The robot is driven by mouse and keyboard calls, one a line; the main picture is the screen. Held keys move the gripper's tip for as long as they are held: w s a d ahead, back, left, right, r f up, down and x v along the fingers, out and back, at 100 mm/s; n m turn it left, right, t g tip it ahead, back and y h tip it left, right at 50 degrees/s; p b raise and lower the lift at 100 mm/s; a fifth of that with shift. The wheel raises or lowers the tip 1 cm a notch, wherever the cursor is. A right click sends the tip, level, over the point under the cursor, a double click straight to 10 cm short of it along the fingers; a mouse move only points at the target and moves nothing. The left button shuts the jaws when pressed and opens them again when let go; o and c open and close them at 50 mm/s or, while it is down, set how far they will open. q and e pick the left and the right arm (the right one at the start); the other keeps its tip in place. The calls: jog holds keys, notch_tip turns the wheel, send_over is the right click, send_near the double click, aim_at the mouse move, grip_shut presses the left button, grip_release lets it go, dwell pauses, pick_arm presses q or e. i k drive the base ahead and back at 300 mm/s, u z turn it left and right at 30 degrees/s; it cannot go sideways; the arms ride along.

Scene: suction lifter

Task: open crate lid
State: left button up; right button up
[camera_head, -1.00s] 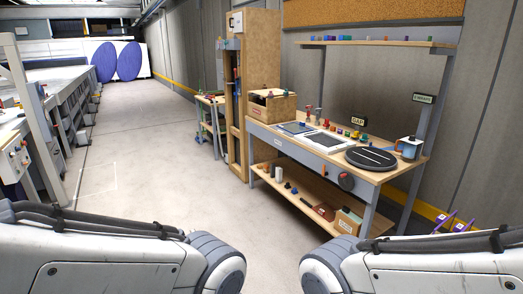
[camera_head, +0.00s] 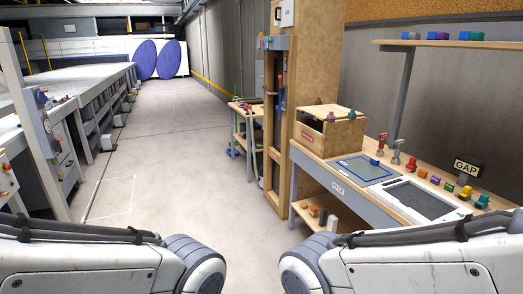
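A light wooden crate (camera_head: 325,138) with a red label stands on the left end of the workbench, right of the aisle. A flat wooden lid (camera_head: 333,112) is on its top, with small knobs or objects on it. A dark opening shows at the crate's upper front. Two suction-lifter-like tools, one red (camera_head: 381,143) and one silver and red (camera_head: 396,150), stand on the bench right of the crate. My two arms show at the bottom left and bottom right. Both grippers are out of view, and nothing of mine touches the crate.
A tall wooden cabinet (camera_head: 318,75) stands behind the crate. The aisle floor (camera_head: 180,165) is clear.

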aim_at(320, 112)
jog(key=z, duration=0.1)
jog(key=i, duration=2.1)
jog(key=z, duration=0.3)
jog(key=i, duration=0.95)
jog(key=z, duration=0.1)
